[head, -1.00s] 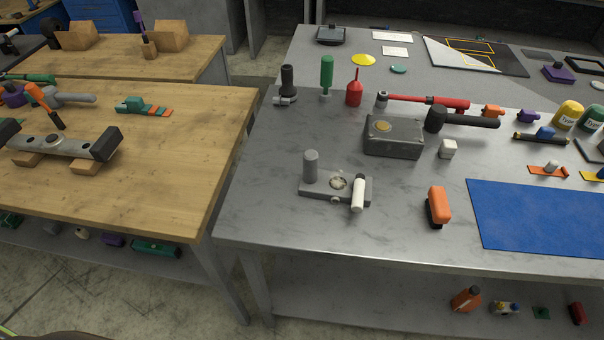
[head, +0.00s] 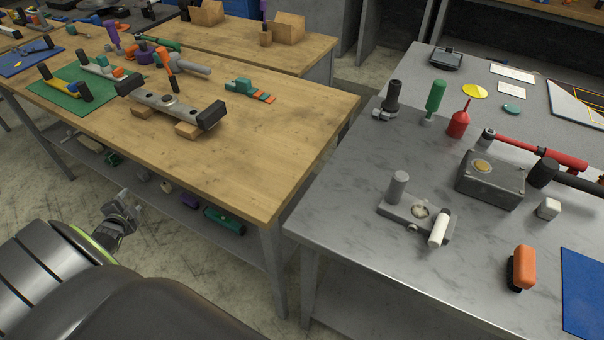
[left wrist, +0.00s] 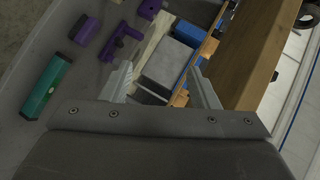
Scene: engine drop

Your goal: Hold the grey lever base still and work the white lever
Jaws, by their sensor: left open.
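The grey lever base (head: 408,211) lies flat on the grey metal table, with a grey upright post at its left end. The white lever (head: 439,229) sits at its right end, tilted toward the table's front edge. No gripper touches either. My left gripper (head: 126,208) is low at the left, in front of the wooden bench and far from the lever base. In the left wrist view its two fingers (left wrist: 162,84) are spread apart and nothing is held; a shelf with loose items shows beyond them. My right gripper is not in view.
The wooden bench (head: 270,135) stands left of the metal table (head: 360,262), with a narrow gap between.

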